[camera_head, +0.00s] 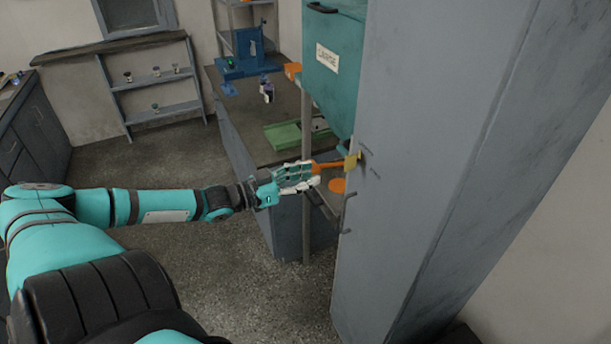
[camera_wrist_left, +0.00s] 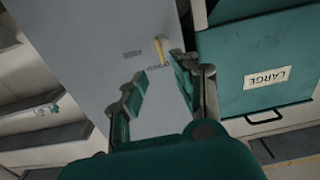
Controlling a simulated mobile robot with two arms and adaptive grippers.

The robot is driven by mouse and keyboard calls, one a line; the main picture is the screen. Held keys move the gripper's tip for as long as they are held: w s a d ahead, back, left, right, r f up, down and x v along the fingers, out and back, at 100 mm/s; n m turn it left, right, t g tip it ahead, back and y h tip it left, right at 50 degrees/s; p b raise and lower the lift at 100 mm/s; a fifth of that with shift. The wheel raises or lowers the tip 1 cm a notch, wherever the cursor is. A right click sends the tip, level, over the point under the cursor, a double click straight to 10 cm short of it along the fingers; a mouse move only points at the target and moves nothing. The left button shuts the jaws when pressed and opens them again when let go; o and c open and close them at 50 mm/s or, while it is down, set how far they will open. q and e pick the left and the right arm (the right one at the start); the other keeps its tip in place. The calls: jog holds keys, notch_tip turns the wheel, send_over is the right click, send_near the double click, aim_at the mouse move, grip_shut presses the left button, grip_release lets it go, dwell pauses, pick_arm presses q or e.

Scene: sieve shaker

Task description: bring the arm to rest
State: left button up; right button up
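My left arm reaches in from the left in the head view, stretched out toward the tall grey cabinet (camera_head: 450,150). My left gripper (camera_head: 298,178) is near the cabinet's left side, below the teal bin. In the left wrist view my left gripper (camera_wrist_left: 163,95) has its fingers spread with nothing between them. A small yellow piece (camera_wrist_left: 159,51) sticks out from the grey cabinet face beyond the fingertips, apart from them. The yellow piece also shows in the head view (camera_head: 352,162), right of the gripper. My right gripper is in neither view.
A teal bin (camera_head: 334,75) labelled LARGE hangs above my left gripper. Orange parts (camera_head: 338,185) and hooks (camera_head: 348,212) are close by. Behind stand a bench (camera_head: 215,92) with a green tray (camera_head: 283,137) and a blue device (camera_head: 243,66). The floor at left is open.

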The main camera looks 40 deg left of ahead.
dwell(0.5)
pick_arm(q)
jog(key=s+a+f+n+g+y+b, duration=0.1)
jog(key=s+a+f+y, duration=0.15)
jog(key=f, duration=0.55)
jog(key=s+a+f+n+g+y+b, duration=0.1)
jog(key=a+f+y, duration=0.1)
jog(key=a+f, duration=0.35)
jog(key=s+a+f+n+y, duration=0.1)
jog(key=s+f+y, duration=0.1)
jog(key=f, duration=0.7)
jog(key=s+f+g+y+b, duration=0.1)
jog(key=s+f+g, duration=0.1)
jog(key=s+f, duration=0.5)
jog(key=s+f+g+y+b, duration=0.1)
jog(key=s+f+g, duration=0.1)
jog(key=f, duration=0.8)
jog(key=s+d+f+m+g+h+b, duration=0.1)
jog(key=s+d+f+g, duration=0.8)
jog(key=s+d+f, duration=1.6)
jog(key=s+d+b, duration=0.1)
jog(key=s+d, duration=0.1)
jog(key=shift+s+d+f+g+h+b, duration=0.25)
jog(key=shift+s+f+g+h+b, duration=0.05)
jog(key=shift+s+f+h, duration=0.05)
